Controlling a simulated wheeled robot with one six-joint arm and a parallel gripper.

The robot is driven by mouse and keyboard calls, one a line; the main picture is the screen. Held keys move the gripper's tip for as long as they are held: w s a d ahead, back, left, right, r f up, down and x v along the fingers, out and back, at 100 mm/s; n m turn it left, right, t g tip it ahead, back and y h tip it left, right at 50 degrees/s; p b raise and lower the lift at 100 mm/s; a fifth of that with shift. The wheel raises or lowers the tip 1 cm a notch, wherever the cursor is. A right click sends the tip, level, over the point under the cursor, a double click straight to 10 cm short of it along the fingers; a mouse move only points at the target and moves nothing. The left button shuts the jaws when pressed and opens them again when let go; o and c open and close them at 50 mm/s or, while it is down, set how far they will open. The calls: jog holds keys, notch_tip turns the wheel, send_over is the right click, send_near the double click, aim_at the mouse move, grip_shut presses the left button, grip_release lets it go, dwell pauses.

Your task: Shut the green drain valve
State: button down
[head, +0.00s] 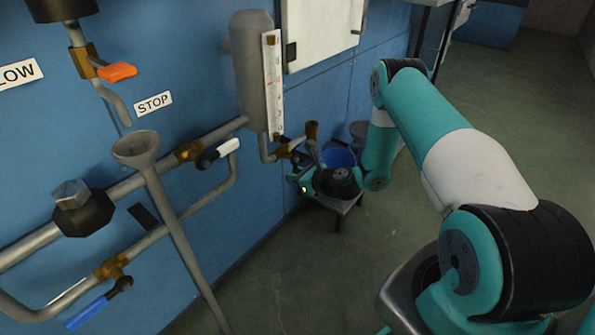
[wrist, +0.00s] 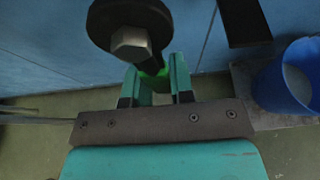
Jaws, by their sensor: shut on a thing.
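The drain valve's handle (wrist: 160,72) shows in the wrist view as a small bright green part between the fingers of my gripper (wrist: 155,84). My gripper is shut on it. A black round valve body with a grey hex nut (wrist: 130,42) stands just beyond the fingers, and a dark stem runs from it toward the handle. In the head view my wrist (head: 305,180) is low by the wall, below the gauge cylinder. There my own arm hides the handle and the fingers, so I cannot tell the handle's angle to its pipe.
A blue bucket (head: 341,157) stands close beside my wrist on a low stand (head: 346,206); it also shows at the wrist view's right (wrist: 292,80). Pipes with an orange (head: 118,72), a white (head: 222,150) and a blue lever (head: 87,313) line the wall. A funnel pipe (head: 168,205) stands in front. Floor right is open.

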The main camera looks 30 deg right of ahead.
jog(key=shift+s+a+f, duration=0.1)
jog(key=shift+s+f, duration=0.05)
dwell(0.4)
jog(key=c, duration=1)
grip_release()
jog(key=p+v, duration=0.4)
jog(key=v, duration=1.3)
jog(key=shift+s+p, duration=0.15)
jog(key=shift+p, duration=0.25)
